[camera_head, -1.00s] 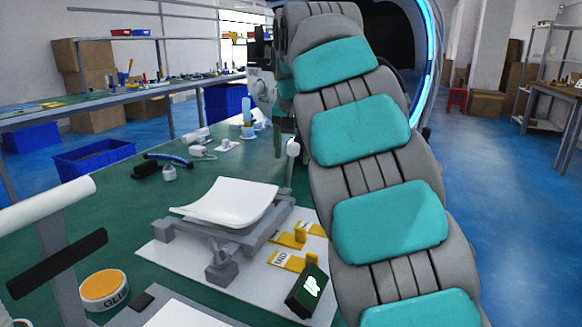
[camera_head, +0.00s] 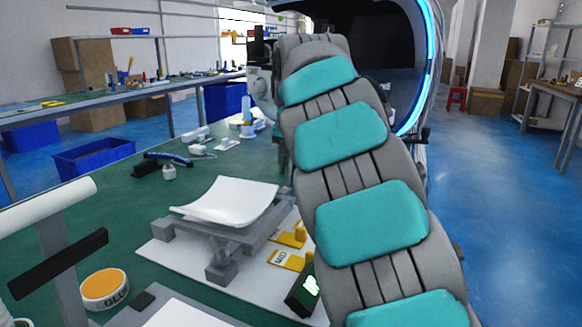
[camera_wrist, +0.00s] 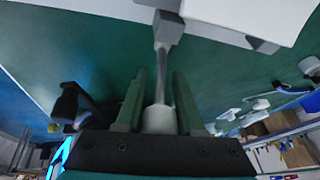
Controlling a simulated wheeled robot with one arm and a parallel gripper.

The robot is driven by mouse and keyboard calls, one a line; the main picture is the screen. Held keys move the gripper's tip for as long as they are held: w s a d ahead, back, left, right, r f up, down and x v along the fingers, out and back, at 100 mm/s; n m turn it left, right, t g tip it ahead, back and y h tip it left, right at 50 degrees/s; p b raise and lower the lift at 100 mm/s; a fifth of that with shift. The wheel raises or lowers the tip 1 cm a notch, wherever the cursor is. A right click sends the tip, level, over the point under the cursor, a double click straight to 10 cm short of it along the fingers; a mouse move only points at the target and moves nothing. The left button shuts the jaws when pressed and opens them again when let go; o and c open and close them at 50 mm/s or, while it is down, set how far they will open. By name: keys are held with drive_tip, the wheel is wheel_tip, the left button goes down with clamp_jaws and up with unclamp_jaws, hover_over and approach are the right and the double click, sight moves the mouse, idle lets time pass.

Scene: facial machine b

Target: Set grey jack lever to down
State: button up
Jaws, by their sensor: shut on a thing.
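The grey jack lever (camera_wrist: 161,62) runs down the middle of the wrist view and ends in a pale knob (camera_wrist: 159,119). My gripper (camera_wrist: 158,80) has its two green fingers on either side of the lever, shut on it at the knob end. In the head view, the grey jack (camera_head: 228,238) carries a white curved plate (camera_head: 225,200) and stands on a white board (camera_head: 165,255). My arm covers the lever and most of my gripper in that view.
Yellow brackets (camera_head: 287,260) with partly hidden labels stand on the board near my arm. A small dark display box (camera_head: 303,290) is at the board's front. A glue pot (camera_head: 104,288) and a white-topped stand (camera_head: 45,205) are at left. Small tools lie farther back.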

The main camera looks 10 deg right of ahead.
clamp_jaws()
idle(0.9)
